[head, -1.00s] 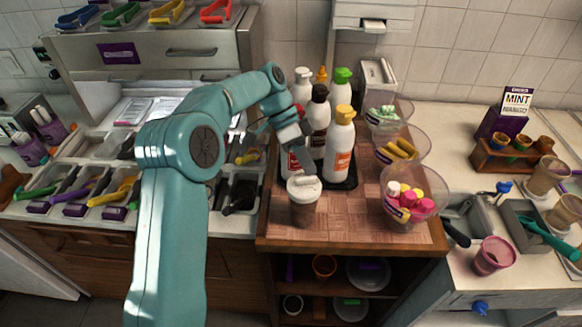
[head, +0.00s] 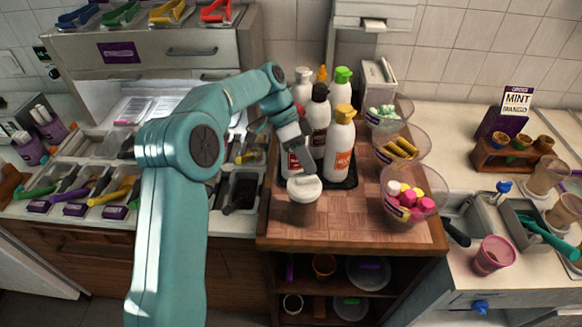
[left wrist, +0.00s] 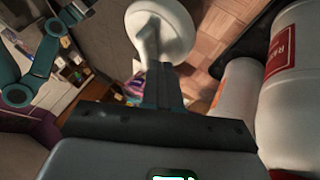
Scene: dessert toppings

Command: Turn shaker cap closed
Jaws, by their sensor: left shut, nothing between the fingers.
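The shaker (head: 303,212) stands upright near the front left of the wooden cart top. Its body is brown and its white cap (head: 304,187) has a raised ridge across it. My left gripper (head: 304,170) is shut and empty, with its tips just above and behind the cap. In the left wrist view the round white cap (left wrist: 176,22) with its ridge lies right at the fingertips (left wrist: 162,75). I cannot tell whether the fingers touch it.
Several sauce bottles (head: 340,145) stand in a dark tray close behind the shaker, beside my left gripper. Clear bowls of toppings (head: 410,205) line the cart's right side. The wooden surface (head: 340,225) in front and to the right of the shaker is free.

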